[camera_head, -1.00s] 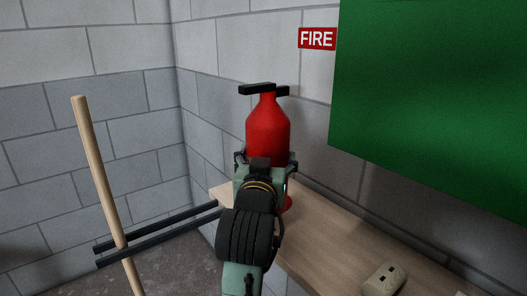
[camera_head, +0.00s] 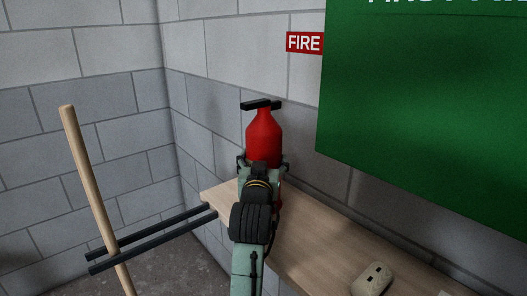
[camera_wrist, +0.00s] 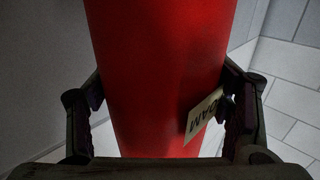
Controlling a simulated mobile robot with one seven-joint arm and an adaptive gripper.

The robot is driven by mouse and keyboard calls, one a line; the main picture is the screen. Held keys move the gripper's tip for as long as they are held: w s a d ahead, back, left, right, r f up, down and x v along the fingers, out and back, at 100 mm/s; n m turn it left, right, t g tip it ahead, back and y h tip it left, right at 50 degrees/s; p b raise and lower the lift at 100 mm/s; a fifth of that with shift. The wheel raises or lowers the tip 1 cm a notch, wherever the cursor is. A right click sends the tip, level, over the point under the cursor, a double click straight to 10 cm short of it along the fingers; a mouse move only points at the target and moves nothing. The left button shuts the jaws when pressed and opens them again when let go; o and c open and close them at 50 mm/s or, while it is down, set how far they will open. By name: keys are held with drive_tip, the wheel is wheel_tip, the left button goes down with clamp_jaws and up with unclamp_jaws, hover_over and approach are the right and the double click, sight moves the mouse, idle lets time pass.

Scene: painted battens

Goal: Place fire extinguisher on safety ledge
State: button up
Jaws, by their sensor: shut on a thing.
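The red fire extinguisher (camera_head: 264,136) with a black top handle stands upright in my gripper (camera_head: 262,163) in the head view. My gripper is shut around its body, and in the wrist view the fingers press on both sides of the red cylinder (camera_wrist: 155,70). A pale label with dark letters (camera_wrist: 203,116) shows near the right finger. The wooden ledge (camera_head: 310,240) runs along the wall behind and to the right of my gripper. The extinguisher's base is mostly hidden by my arm, so I cannot tell whether it touches the ledge.
A red FIRE sign (camera_head: 304,42) and a large green board (camera_head: 425,110) are on the block wall. A beige socket-like block (camera_head: 372,278) sits on the ledge at the right. A wooden pole (camera_head: 90,180) stands at the left by dark rails (camera_head: 150,239).

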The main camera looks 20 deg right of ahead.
drive_tip(key=shift+s, duration=0.1)
idle(0.3)
drive_tip(key=o, duration=2)
drive_tip(key=shift+f, duration=0.15)
drive_tip(key=shift+c, duration=0.2)
drive_tip(key=b+v, duration=0.8)
drive_tip(key=v, duration=0.4)
drive_tip(key=shift+a, duration=0.15)
